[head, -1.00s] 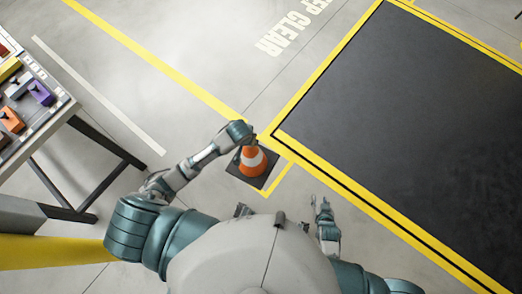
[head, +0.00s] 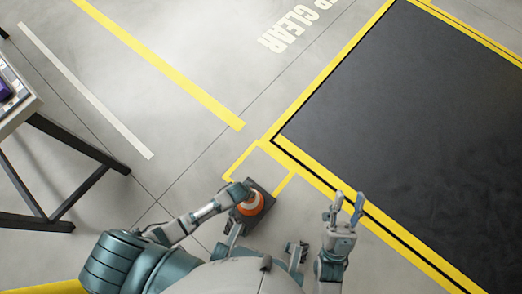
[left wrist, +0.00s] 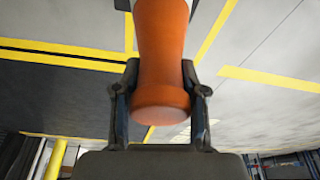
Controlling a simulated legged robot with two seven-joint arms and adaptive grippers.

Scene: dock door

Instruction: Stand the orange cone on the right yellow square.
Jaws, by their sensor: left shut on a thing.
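The orange cone (head: 256,205), with a white band and a dark square base, is at the lower middle of the head view. My left gripper (head: 240,192) is shut on its narrow top. In the left wrist view the orange cone (left wrist: 163,75) sits between the two fingers (left wrist: 160,105). A yellow-outlined square (head: 285,183) lies on the floor beside the black mat's corner. The cone's base overlaps its near part in the picture and hides some outline. I cannot tell whether the base touches the floor. My right gripper (head: 348,205) is open and empty, right of the cone.
A large black area (head: 410,120) edged with yellow lines fills the right side. A table (head: 20,105) with dark legs stands at the left edge. A yellow stripe (head: 160,65) runs across open grey floor. Only one yellow square shows clearly.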

